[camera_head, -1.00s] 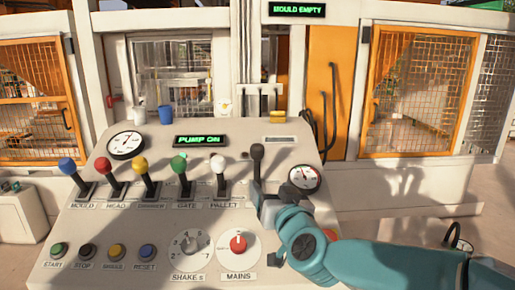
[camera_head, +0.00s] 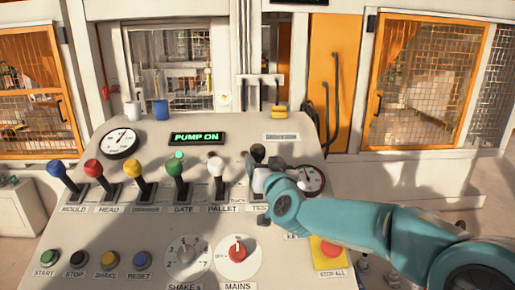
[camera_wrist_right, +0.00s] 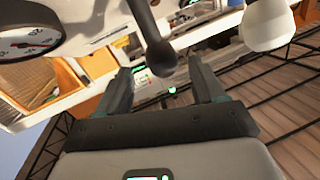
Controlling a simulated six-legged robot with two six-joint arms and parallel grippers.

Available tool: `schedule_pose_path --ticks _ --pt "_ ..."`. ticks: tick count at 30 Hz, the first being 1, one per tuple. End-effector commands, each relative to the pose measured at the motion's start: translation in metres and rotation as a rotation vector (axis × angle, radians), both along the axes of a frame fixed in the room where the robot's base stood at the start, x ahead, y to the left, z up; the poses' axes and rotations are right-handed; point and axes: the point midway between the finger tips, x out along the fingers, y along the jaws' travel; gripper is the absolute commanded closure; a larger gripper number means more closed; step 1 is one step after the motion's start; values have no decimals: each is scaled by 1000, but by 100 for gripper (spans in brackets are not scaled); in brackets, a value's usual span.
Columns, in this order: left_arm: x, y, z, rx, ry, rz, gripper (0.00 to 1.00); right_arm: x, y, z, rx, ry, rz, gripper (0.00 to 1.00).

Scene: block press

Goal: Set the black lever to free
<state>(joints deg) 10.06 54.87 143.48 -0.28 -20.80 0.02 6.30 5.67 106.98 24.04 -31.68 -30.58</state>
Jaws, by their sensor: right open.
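The black lever (camera_head: 257,152) stands at the right end of the lever row, above a label that I read in part as TES. My right gripper (camera_head: 262,176) is at this lever and hides its lower shaft in the head view. In the right wrist view the black knob (camera_wrist_right: 162,56) shows at the gap between the two fingers of my open right gripper (camera_wrist_right: 163,82). I cannot tell whether a finger touches it. The slot markings of the black lever are hidden. My left gripper is not in view.
The white PALLET lever (camera_head: 216,165) stands close left of my gripper, and its knob (camera_wrist_right: 268,24) shows in the wrist view. A gauge (camera_head: 311,179) sits just right. The red stop button (camera_head: 330,249) and MAINS knob (camera_head: 237,250) are below. The display (camera_head: 198,138) reads PUMP ON.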

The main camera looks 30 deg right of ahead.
Motion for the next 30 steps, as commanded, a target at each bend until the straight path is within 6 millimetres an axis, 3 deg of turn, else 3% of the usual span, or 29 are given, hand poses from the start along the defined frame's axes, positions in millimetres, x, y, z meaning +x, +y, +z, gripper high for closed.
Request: schedule_pose_path --ticks 3,9,21,23,27,28,30 --pt "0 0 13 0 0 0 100 26 -10 4 -1 1 -2 31" --pt "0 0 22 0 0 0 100 55 -21 2 0 0 0 31" --pt "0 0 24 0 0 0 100 65 -25 0 -1 -2 0 31" --pt "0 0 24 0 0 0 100 65 -25 0 0 -1 0 48" --pt "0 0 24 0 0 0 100 65 -25 0 0 -1 0 93" --pt "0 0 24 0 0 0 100 65 -25 0 0 -1 0 100" --pt "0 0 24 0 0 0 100 65 -25 0 0 -1 0 100"
